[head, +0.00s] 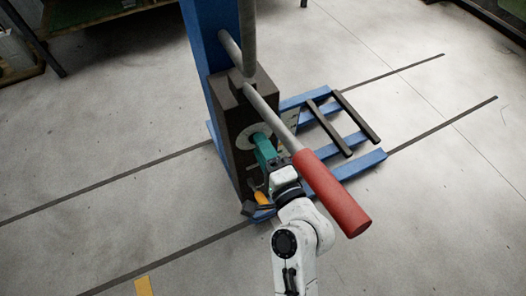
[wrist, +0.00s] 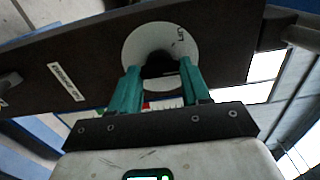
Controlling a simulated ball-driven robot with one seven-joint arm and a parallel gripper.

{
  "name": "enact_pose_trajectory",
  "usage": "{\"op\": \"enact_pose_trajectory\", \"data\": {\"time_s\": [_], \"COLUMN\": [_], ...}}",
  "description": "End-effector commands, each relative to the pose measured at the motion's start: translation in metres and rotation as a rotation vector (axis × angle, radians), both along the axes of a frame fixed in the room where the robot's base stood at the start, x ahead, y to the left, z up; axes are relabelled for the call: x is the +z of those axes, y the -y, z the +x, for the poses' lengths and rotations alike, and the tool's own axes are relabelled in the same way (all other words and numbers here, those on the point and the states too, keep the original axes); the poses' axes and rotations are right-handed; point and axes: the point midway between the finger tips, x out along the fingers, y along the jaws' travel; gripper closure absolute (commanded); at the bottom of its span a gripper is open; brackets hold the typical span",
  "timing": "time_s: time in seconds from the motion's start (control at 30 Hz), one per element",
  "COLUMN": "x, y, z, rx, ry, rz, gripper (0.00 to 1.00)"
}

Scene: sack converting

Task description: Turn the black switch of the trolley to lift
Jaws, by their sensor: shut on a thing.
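The trolley has a blue column (head: 208,35) and a dark box (head: 228,125), with a pale round dial (head: 252,131) on the box's face. In the wrist view the white dial (wrist: 135,45) carries small lettering at its upper right that looks like "LIFT". The black switch (wrist: 158,68) sits at the dial's centre, between my teal fingertips. My gripper (head: 262,145) is shut on the switch, with its fingers on either side in the wrist view (wrist: 160,80). In the head view the switch is hidden behind my fingers, and its exact angle is hard to tell.
A grey lever with a red grip (head: 332,193) slants close over my wrist. Blue forks (head: 355,165) with black bars lie to the right. An orange part (head: 261,198) is low beside the box. A white label (wrist: 66,82) is on the panel. The floor around is mostly clear.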

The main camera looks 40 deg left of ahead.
Motion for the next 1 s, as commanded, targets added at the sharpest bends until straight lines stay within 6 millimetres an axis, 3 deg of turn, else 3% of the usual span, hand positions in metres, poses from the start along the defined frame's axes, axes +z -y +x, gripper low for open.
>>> {"op": "enact_pose_trajectory", "data": {"time_s": [0.6,1.0], "x": [-0.0044,-0.0033], "y": [0.0,0.0001], "z": [-0.0007,-0.0008], "rx": [0.002,0.003], "ry": [0.517,0.71], "rz": [-0.216,-0.298], "gripper": [0.83,0.83]}}
